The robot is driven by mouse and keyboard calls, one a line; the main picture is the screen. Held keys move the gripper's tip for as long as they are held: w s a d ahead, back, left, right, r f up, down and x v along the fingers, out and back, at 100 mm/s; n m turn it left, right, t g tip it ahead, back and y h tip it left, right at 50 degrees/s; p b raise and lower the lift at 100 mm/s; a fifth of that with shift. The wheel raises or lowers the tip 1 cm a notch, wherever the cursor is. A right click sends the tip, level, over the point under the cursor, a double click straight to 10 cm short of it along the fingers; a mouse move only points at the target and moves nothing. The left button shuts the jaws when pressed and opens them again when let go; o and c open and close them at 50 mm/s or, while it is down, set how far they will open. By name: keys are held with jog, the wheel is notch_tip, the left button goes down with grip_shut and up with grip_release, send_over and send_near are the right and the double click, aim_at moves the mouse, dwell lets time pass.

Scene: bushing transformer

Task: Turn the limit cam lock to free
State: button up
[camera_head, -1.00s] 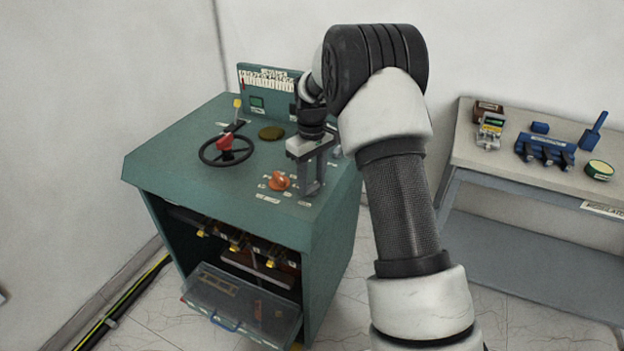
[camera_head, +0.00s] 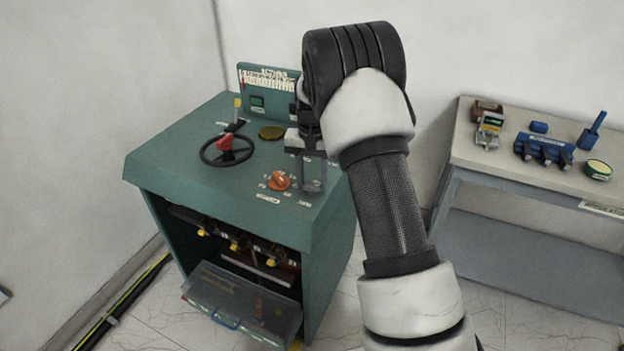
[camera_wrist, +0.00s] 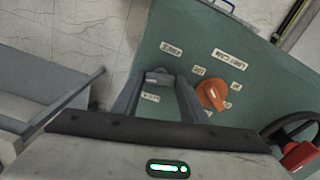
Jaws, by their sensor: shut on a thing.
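My gripper (camera_head: 312,188) points down at the front right of the green cabinet's top (camera_head: 190,160). In the wrist view its two fingers (camera_wrist: 158,78) stand apart, with a small grey piece (camera_wrist: 158,72) between their tips. They are shut on this piece, which seems to be the limit cam lock; the fingers hide part of it. Small white labels lie around it, too blurred to read surely. An orange knob (camera_head: 280,180) sits beside the gripper, apart from the fingers; it also shows in the wrist view (camera_wrist: 211,95).
A black handwheel with a red knob (camera_head: 226,143) stands left on the cabinet top. A panel with small labels (camera_head: 268,80) rises at the back. An open clear drawer (camera_head: 240,300) juts out below. A grey bench (camera_head: 480,160) with several tools stands at the right.

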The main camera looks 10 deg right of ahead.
aim_at(312, 185)
jog(key=shift+m, duration=1.3)
jog(key=o, duration=1)
jog(key=shift+o, duration=0.2)
notch_tip(312, 185, up, 17)
jog(key=p, duration=0.1)
jog(key=shift+r, duration=0.2)
